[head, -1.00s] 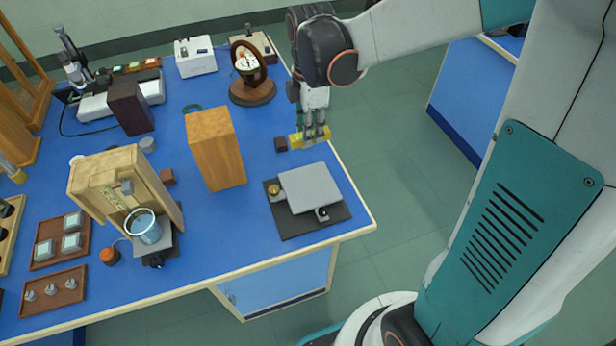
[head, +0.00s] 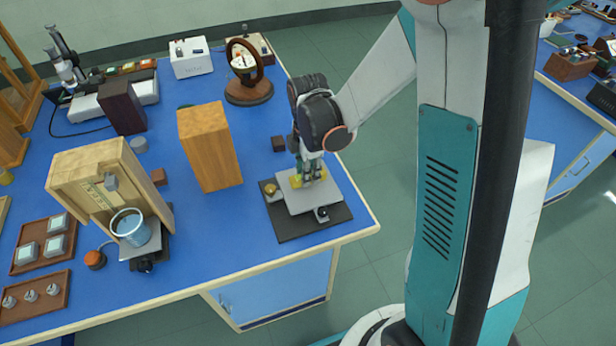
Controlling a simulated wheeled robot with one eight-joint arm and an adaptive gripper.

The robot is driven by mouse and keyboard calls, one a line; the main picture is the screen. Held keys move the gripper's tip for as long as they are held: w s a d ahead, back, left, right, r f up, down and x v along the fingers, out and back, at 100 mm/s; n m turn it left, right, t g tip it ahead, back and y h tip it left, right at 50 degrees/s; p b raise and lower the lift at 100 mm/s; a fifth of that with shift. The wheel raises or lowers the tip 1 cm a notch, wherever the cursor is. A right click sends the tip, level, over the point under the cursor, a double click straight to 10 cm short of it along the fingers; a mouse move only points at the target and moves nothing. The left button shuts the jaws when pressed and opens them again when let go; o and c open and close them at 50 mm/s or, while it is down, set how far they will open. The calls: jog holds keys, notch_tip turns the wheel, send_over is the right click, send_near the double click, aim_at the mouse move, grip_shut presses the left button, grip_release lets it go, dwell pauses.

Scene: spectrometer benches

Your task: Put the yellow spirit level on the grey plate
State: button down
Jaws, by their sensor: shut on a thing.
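The yellow spirit level (head: 319,176) is between the fingers of my gripper (head: 310,178), which is shut on it. The fingers and wrist hide part of the level. The grey plate (head: 299,203) is a flat square top on a dark base, near the right front corner of the blue bench. The gripper and level are over the back part of the plate. I cannot tell whether the level touches the plate.
A brass knob (head: 270,189) and a small black knob (head: 322,213) flank the plate. A tall wooden block (head: 210,147) stands to the left, a small dark block (head: 278,143) behind. A wooden-framed instrument (head: 105,190) with a blue beaker (head: 131,228) stands further left.

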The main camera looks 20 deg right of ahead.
jog(key=shift+f, duration=0.7)
jog(key=shift+f, duration=0.1)
jog(key=c, duration=1.4)
grip_release()
jog(key=shift+o, duration=0.2)
notch_tip(320, 180, up, 12)
jog(key=r+p, duration=0.1)
jog(key=p, duration=0.3)
jog(key=s+r+m+t, duration=0.7)
jog(key=s+r+m, duration=0.4)
jog(key=s+m, duration=0.4)
jog(key=shift+r+m, duration=0.4)
jog(key=shift+m, duration=1.1)
